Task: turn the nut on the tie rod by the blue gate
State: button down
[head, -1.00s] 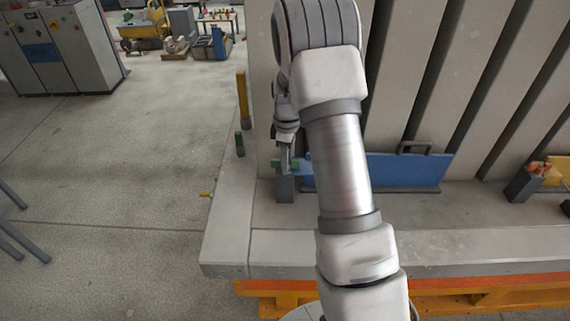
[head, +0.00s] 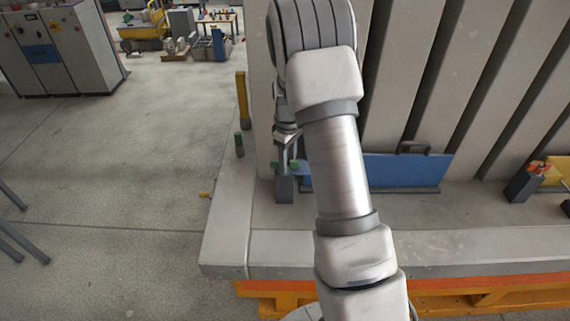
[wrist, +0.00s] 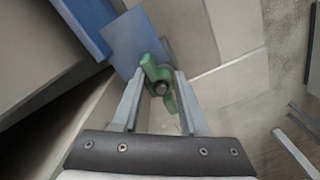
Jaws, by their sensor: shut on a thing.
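The nut is a green wing nut (wrist: 150,67), seen in the wrist view between my fingertips with its wings slanting from upper left to lower right. The dark round end of the tie rod (wrist: 161,89) shows at its middle. My gripper (wrist: 160,80) is shut on the nut, one finger on each side. In the head view, the nut (head: 294,164) shows as green bits around my gripper (head: 284,160), above a grey block. The blue gate (head: 405,170) is a low panel to the right, partly behind my arm. It also shows in the wrist view (wrist: 85,22).
The ribbed grey mould panel (head: 400,80) rises behind the gate. A concrete ledge (head: 228,235) runs along the front. The floor on the left is mostly open.

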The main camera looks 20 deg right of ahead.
jog(key=shift+w+a+m, duration=0.1)
jog(key=shift+a+m, duration=0.15)
jog(key=shift+m, duration=0.45)
jog(key=shift+w+a+m, duration=0.1)
jog(key=shift+a+m, duration=0.1)
jog(key=shift+m, duration=0.5)
